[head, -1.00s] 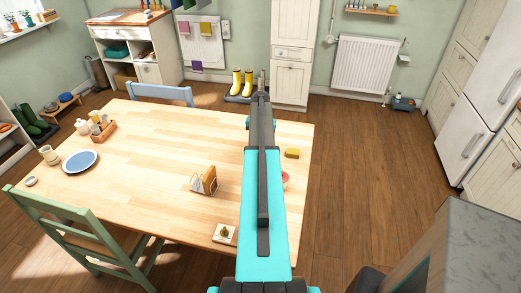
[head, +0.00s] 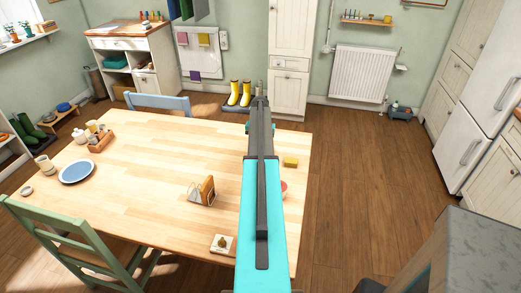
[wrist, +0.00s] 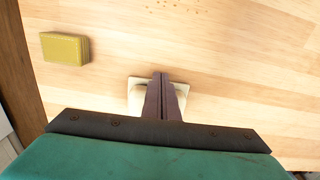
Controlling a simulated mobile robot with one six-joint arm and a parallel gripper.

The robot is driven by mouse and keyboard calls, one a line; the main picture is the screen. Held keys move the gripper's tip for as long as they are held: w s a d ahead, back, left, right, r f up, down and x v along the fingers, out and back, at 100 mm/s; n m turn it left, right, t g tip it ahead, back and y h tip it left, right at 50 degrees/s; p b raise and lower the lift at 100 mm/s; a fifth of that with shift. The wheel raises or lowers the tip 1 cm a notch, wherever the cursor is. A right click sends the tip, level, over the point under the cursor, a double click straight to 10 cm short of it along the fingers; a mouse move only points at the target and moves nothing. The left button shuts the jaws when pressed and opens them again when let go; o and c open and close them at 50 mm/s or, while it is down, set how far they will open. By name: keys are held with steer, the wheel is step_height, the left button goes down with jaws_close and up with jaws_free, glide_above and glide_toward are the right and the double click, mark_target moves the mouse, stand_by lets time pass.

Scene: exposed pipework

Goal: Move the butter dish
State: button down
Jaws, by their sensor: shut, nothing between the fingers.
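In the wrist view a pale cream dish (wrist: 134,83), which looks like the butter dish, lies on the wooden table. The fingers of my gripper (wrist: 160,78) are shut and empty, and cover the middle of the dish. Only parts of its rim and body show on both sides of them. I cannot tell how far above it the fingertips are, or whether they touch. In the head view my arm hides the dish and the fingertips.
A yellow block (wrist: 65,48) lies left of the dish; it also shows in the head view (head: 290,161). A reddish thing (head: 284,187) is partly behind my arm. Crumbs lie beyond the dish.

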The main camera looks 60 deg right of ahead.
steer(key=shift+s+a, duration=0.2)
steer(key=shift+a, duration=0.45)
steer(key=shift+s+a, duration=0.25)
steer(key=shift+a, duration=0.45)
steer(key=shift+s+a, duration=0.2)
steer(key=shift+a, duration=0.45)
step_height(320, 180, up, 10)
steer(key=b, duration=0.3)
steer(key=shift+d, duration=0.2)
steer(key=shift+r, duration=0.1)
step_height(320, 180, up, 9)
steer(key=p, duration=0.9)
steer(key=shift+r+p, duration=0.45)
steer(key=shift+p, duration=0.15)
steer(key=shift+s+f, duration=0.1)
steer(key=shift+s, duration=0.55)
